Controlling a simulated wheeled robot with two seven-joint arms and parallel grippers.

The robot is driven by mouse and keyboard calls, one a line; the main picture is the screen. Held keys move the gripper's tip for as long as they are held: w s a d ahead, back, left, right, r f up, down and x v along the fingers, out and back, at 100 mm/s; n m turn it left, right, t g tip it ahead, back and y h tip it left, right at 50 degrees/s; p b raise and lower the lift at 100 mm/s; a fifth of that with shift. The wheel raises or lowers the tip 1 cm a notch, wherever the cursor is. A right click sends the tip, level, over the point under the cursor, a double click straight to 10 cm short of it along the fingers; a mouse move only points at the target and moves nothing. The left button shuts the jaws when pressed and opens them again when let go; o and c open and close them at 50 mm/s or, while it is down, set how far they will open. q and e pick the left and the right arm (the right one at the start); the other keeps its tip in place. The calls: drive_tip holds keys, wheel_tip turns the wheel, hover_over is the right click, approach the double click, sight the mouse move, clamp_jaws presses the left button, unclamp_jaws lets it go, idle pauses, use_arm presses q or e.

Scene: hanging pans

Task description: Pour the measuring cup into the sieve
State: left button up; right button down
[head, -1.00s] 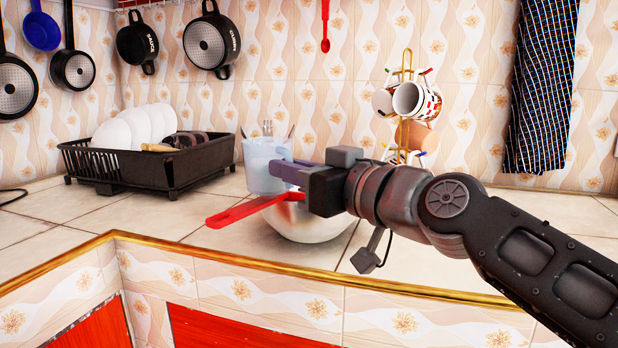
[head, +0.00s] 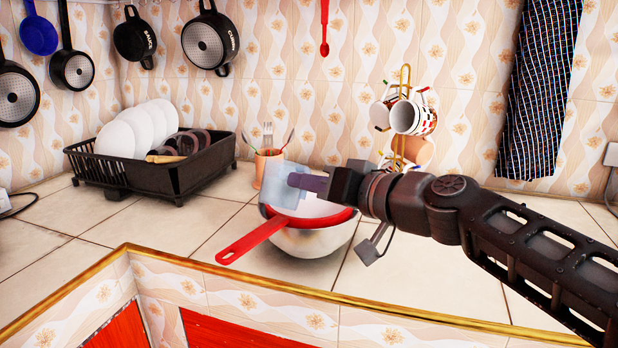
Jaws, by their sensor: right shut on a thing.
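A translucent pale-blue measuring cup (head: 281,188) is held in the fingers of my right gripper (head: 306,183), which is shut on it. The cup is tilted and is above the left part of the sieve. The sieve, with a red rim and a red handle (head: 250,241), rests on a shiny metal bowl (head: 318,243) on the counter. Its handle points to the lower left. The cup and my gripper hide part of the sieve's inside, and I cannot see what is in the cup. My left gripper is not in view.
A black dish rack (head: 180,178) with white plates stands at the left. A utensil holder (head: 267,170) stands behind the cup. A mug tree (head: 403,140) with cups is behind my right gripper. The tiled counter (head: 150,240) is clear at the front left.

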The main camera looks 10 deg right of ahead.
drive_tip(key=shift+w+d+r+m+g+p, duration=0.35)
drive_tip(key=shift+w+d+m+p, duration=0.35)
drive_tip(key=shift+p, duration=1.1)
drive_tip(key=w+d+m+g+p, duration=0.1)
drive_tip(key=m+p, duration=0.1)
drive_tip(key=p, duration=0.3)
drive_tip(key=w+d+m+y+p, duration=0.1)
drive_tip(key=m+p, duration=0.1)
drive_tip(key=p, duration=0.4)
drive_tip(key=w+d+m+g+p, duration=0.1)
drive_tip(key=w+m+p, duration=0.1)
drive_tip(key=p, duration=0.3)
drive_tip(key=shift+d+g+y, duration=0.25)
drive_tip(key=shift+g+y, duration=0.1)
drive_tip(key=shift+y, duration=0.05)
drive_tip(key=shift+w+d+f+m+p, duration=0.35)
drive_tip(key=shift+m+p, duration=0.1)
drive_tip(key=shift+m, duration=0.25)
drive_tip(key=shift+w+d+r+m+g+y+p, duration=0.25)
drive_tip(key=shift+w+d+m+g+y+p, duration=0.25)
drive_tip(key=shift+p, duration=0.4)
